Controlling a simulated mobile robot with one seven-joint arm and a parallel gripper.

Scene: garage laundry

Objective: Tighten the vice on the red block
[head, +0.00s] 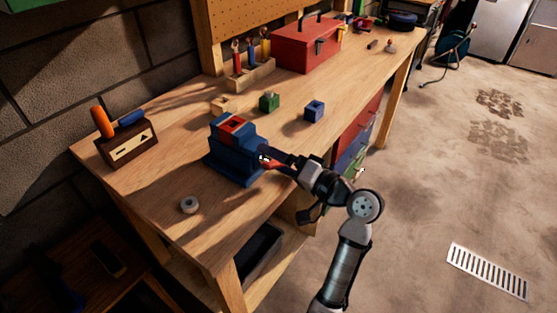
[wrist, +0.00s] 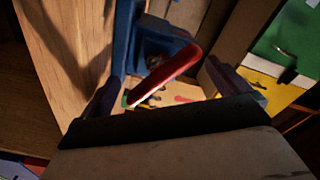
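The blue vice (head: 226,168) stands on the wooden bench near its front edge. The red block (head: 233,125) sits in the top of the vice, between its jaws; I cannot tell how tightly. The vice's red handle (wrist: 175,70) shows slanted in the wrist view, in front of the blue vice body (wrist: 160,48). My gripper (wrist: 168,86) is open, one finger on each side of the handle, with gaps visible. In the head view my gripper (head: 268,158) is at the front of the vice and partly hides the handle. The red block is not visible in the wrist view.
Green (head: 269,102) and blue (head: 314,110) blocks stand behind the vice. A red toolbox (head: 305,48) and tool rack (head: 250,76) are farther back. Drawers (head: 352,148) lie under the bench.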

